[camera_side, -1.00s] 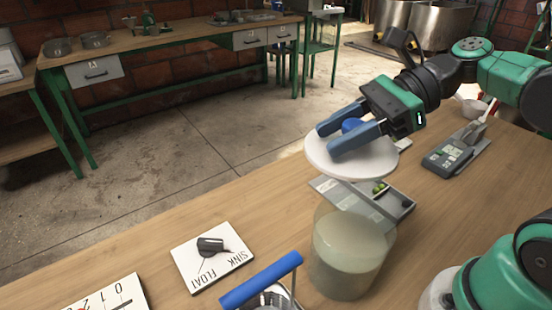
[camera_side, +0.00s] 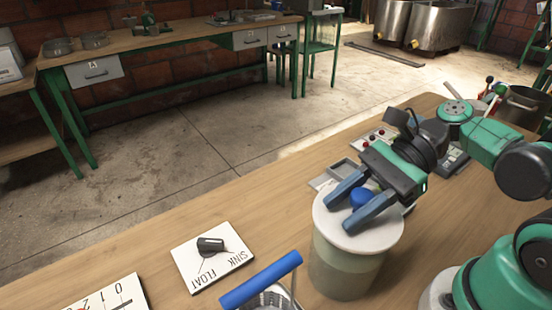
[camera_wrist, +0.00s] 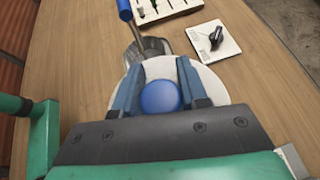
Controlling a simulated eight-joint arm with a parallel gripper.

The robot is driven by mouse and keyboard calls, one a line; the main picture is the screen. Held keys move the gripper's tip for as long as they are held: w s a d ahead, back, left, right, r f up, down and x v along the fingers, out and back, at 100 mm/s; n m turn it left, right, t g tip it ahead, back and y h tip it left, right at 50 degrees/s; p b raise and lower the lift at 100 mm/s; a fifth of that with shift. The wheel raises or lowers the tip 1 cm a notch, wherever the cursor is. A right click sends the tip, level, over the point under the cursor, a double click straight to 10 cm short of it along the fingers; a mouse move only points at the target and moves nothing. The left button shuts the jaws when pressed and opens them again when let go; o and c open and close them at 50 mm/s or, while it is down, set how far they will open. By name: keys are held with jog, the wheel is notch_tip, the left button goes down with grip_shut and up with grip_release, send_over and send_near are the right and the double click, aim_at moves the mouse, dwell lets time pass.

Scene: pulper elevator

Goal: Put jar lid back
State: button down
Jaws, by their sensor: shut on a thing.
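The jar lid (camera_side: 376,236) is a white disc with a round blue knob (camera_side: 362,197). It lies over the mouth of the glass jar (camera_side: 345,268), which holds cloudy liquid; whether it is fully seated I cannot tell. My gripper (camera_side: 352,200) is over the lid, its two blue fingers on either side of the knob, shut on it. In the wrist view the knob (camera_wrist: 160,97) sits between the fingers, with the white lid (camera_wrist: 160,68) around it. The lid hides the jar's rim.
A blue-handled basket (camera_side: 262,280) stands left of the jar, close to it. A SINK/FLOAT dial plate (camera_side: 212,262) and a numbered scale card (camera_side: 105,297) lie further left. A grey tray (camera_side: 340,172) is behind the jar. Bare wooden table lies between the tray and dial.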

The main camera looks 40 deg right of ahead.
jog(key=shift+f, duration=0.65)
dwell(0.3)
jog(key=shift+c, duration=2)
grip_release()
jog(key=shift+d, duration=0.1)
